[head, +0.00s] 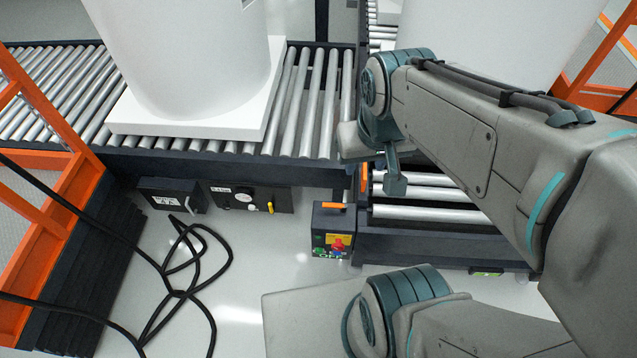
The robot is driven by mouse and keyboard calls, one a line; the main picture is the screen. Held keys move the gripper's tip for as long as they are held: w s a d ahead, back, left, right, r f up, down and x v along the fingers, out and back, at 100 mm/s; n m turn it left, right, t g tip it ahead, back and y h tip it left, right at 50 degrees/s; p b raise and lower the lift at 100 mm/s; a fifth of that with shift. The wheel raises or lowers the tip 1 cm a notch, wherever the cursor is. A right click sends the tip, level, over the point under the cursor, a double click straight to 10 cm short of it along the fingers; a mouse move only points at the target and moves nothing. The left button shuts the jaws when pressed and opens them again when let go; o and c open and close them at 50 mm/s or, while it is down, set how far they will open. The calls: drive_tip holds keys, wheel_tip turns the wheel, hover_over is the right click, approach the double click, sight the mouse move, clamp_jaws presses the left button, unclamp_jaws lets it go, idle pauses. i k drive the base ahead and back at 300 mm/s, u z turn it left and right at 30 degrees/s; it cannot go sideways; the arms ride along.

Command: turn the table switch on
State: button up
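A dark control box (333,232) with an orange top edge stands at the left end of the low roller table (430,245). Its front has a red knob on a yellow patch and small green and blue buttons. Two dark boxes hang under the left conveyor: one with a white label and a pale lever (173,196), one with a round white dial and a yellow knob (249,198). None is clearly marked as the table switch. My gripper (395,183) seems to be the small teal part above the low rollers, apart from the boxes; its fingers are not distinguishable.
A large white tank (185,60) stands on a white pallet (185,126) on the left roller conveyor (300,95). Another white tank (490,30) stands behind my arm. Black cables (178,292) loop on the floor. Orange railings (45,235) flank the left side.

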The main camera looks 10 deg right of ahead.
sight(338, 247)
drive_tip(key=u, duration=0.3)
drive_tip(key=k, duration=0.85)
drive_tip(key=z, duration=0.2)
